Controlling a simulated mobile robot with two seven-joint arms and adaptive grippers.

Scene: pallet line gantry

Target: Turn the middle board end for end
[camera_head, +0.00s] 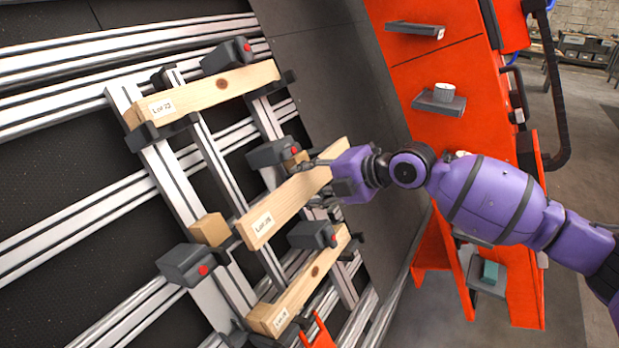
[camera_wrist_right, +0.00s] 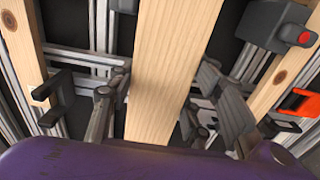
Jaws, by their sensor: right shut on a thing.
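The middle board (camera_head: 285,205) is a pale wooden plank with a white label on its near-left end. My right gripper (camera_head: 322,182) is shut on it near its far-right end. In the right wrist view the board (camera_wrist_right: 170,65) runs between the two fingers (camera_wrist_right: 160,112). In the head view it shows beside two small wooden blocks (camera_head: 210,229) and (camera_head: 296,159); it seems raised off the frame, but its clearance is unclear. The upper board (camera_head: 215,92) and the lower board (camera_head: 305,285) lie in the frame. My left gripper is not in view.
Dark clamp blocks with red buttons stand by the boards, at the upper (camera_head: 227,56), middle (camera_head: 272,152), lower (camera_head: 312,234) and left (camera_head: 186,264) spots. An orange part (camera_head: 318,331) is beside the lower board. An orange cabinet (camera_head: 455,60) with small shelves stands right.

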